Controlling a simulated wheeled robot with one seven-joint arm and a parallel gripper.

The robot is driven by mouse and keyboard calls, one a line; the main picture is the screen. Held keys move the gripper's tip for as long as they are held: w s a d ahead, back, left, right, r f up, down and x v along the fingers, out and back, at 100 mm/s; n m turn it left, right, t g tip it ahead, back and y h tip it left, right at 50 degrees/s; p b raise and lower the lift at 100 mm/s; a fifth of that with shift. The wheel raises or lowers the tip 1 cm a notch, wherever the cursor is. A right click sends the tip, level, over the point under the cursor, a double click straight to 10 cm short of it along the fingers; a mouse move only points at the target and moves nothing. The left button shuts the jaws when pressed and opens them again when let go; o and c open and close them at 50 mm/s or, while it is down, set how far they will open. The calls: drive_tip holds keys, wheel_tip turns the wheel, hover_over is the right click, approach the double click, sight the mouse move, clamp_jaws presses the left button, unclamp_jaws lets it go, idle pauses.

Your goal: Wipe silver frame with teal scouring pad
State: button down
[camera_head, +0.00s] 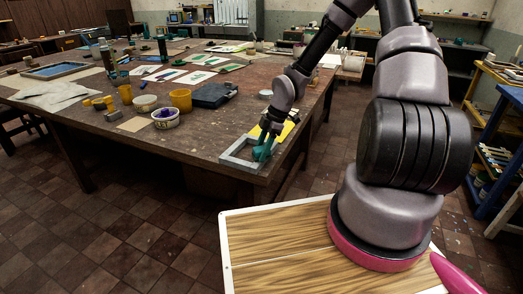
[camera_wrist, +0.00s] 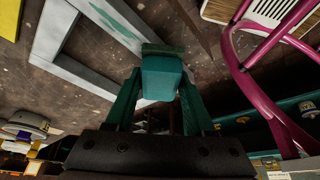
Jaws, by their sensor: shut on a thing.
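The silver frame (camera_head: 240,163) lies flat near the right front corner of the large brown table. In the wrist view, the frame (camera_wrist: 66,62) shows at the upper left, with a teal-green streak on its upper bar. My gripper (camera_head: 264,147) is over the frame's right side. In the wrist view, my gripper (camera_wrist: 160,92) has its teal fingers shut on the teal scouring pad (camera_wrist: 162,76). The pad's far end is at the frame's bar; I cannot tell whether it touches. The pad is hard to separate from the teal fingers in the head view.
A yellow sheet (camera_head: 286,130) lies just behind my gripper on the table (camera_head: 205,138). The table edge is close to the frame.

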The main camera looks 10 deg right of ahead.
drive_tip(key=shift+w, duration=0.1)
drive_tip(key=shift+w+d, duration=1)
drive_tip(key=shift+w, duration=0.15)
drive_tip(key=shift+w, duration=0.1)
drive_tip(key=shift+w+d, duration=1.05)
drive_tip(key=shift+w, duration=0.15)
drive_tip(key=shift+w+d, duration=0.45)
drive_tip(key=shift+w, duration=0.2)
drive_tip(key=shift+w+d, duration=0.45)
drive_tip(key=shift+w, duration=0.15)
drive_tip(key=shift+s, duration=0.1)
drive_tip(key=shift+s+a, duration=1)
drive_tip(key=shift+s, duration=0.2)
